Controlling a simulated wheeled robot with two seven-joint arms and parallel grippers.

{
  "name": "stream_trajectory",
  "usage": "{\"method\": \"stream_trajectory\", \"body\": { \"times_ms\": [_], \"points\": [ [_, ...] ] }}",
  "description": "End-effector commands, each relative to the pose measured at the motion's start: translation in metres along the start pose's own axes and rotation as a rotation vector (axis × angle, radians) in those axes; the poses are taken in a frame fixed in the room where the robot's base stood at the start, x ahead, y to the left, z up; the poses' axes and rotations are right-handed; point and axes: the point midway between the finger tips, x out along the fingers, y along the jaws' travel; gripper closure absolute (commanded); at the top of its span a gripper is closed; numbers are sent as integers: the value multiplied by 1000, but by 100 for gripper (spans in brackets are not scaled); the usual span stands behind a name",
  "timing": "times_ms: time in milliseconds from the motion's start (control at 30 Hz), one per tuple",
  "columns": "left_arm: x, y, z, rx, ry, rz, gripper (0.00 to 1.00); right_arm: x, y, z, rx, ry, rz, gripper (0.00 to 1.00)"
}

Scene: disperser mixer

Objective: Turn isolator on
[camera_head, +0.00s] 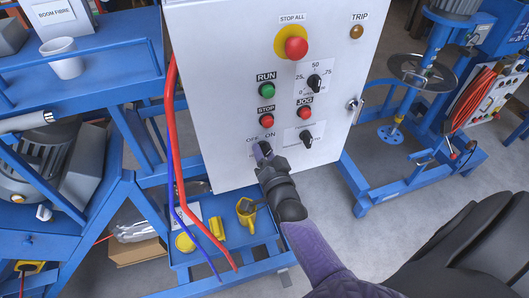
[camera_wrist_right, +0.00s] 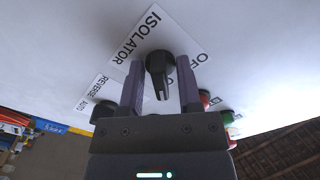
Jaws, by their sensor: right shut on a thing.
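The isolator knob (camera_wrist_right: 160,66) is a black rotary switch on the white control panel, next to a white ISOLATOR label (camera_wrist_right: 137,38). My right gripper (camera_wrist_right: 160,85) faces the panel, its two purple fingers on either side of the knob and shut on it. In the head view, my right gripper (camera_head: 263,153) reaches the lower left of the panel (camera_head: 220,100), just below the OFF and ON lettering. It hides most of the knob there, and I cannot tell the knob's exact setting. My left gripper is not in view.
Close by on the panel are a red STOP button (camera_head: 266,121), a green RUN button (camera_head: 266,90), a red JOG button (camera_head: 304,113) and a black selector (camera_head: 305,138). A red emergency button (camera_head: 296,47) sits above.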

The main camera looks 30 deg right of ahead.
Motion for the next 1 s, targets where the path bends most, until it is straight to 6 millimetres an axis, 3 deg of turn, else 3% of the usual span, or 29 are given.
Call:
{"method": "stream_trajectory", "body": {
  "times_ms": [467,500,533,833,1000],
  "points": [
    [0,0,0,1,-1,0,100,-1,2,3,14,-9,5,100],
    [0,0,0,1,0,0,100,-1,2,3,14,-9,5,52],
    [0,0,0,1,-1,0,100,-1,2,3,13,-9,5,47],
    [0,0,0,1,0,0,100,-5,1,1,13,-4,3,47],
    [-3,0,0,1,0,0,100,-37,1,2,13,-7,5,47]
  ]
}}
